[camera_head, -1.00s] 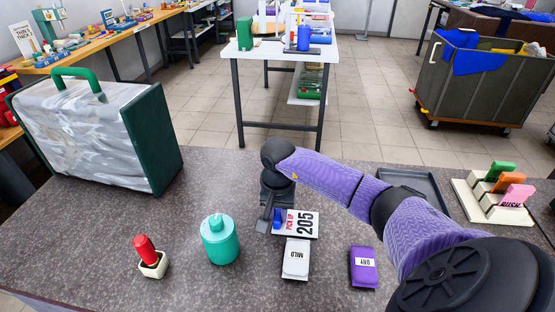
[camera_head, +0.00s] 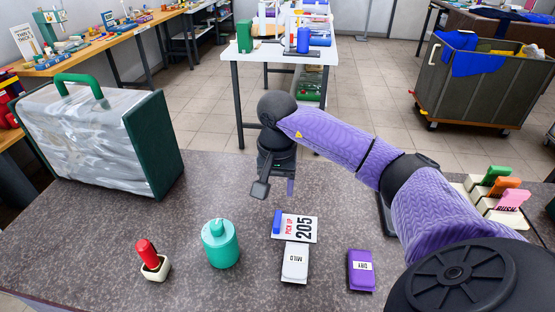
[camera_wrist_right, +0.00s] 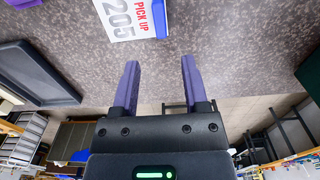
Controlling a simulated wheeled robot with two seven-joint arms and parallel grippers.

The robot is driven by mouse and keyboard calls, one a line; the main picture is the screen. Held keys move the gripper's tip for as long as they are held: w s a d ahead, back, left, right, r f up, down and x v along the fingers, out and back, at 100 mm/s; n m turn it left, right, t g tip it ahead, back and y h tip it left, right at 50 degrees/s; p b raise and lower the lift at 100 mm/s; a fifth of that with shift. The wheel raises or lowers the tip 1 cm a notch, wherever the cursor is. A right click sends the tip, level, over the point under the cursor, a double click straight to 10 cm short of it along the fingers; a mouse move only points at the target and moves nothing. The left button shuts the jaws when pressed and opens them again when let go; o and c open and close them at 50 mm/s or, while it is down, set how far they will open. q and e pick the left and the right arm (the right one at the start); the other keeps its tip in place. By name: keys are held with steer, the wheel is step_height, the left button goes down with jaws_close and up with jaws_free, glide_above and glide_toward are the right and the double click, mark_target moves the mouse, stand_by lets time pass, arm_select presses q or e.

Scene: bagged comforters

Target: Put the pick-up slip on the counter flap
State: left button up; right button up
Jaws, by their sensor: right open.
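The pick-up slip (camera_head: 300,227), a white card with "PICK UP 205" and a blue end, lies on the grey speckled counter (camera_head: 120,240), just behind the white MILD block. It also shows at the top of the right wrist view (camera_wrist_right: 130,16). My right gripper (camera_head: 276,190) is above the counter, behind the slip and apart from it. In the right wrist view its two purple fingers (camera_wrist_right: 158,75) are spread with nothing between them. My left gripper is in neither view. I cannot tell which part of the counter is the flap.
A white MILD block (camera_head: 295,262), a purple DRY block (camera_head: 361,270), a teal bottle (camera_head: 220,245) and a red-handled stamp (camera_head: 152,262) stand near the front. A bagged comforter (camera_head: 95,140) stands at left. A dark tray (camera_wrist_right: 38,72) and a slotted holder (camera_head: 500,214) are at right.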

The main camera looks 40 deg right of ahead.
mark_target(278, 216)
steer(key=shift+o, duration=0.2)
steer(key=shift+r, duration=0.7)
steer(key=shift+o, duration=0.3)
steer(key=shift+a+r+h+p, duration=0.1)
steer(key=shift+r+h+p, duration=0.2)
steer(key=shift+p, duration=0.15)
steer(key=f+t+h, duration=0.1)
steer(key=f, duration=0.3)
steer(key=f+t+h+p, duration=0.1)
steer(key=f, duration=0.3)
steer(key=f+p, duration=0.1)
steer(key=f, duration=0.3)
steer(key=shift+w+d+t+h, duration=0.1)
steer(key=shift+d+t+h, duration=0.15)
steer(key=shift+t+h, duration=0.15)
steer(key=shift+r, duration=0.1)
jaws_close()
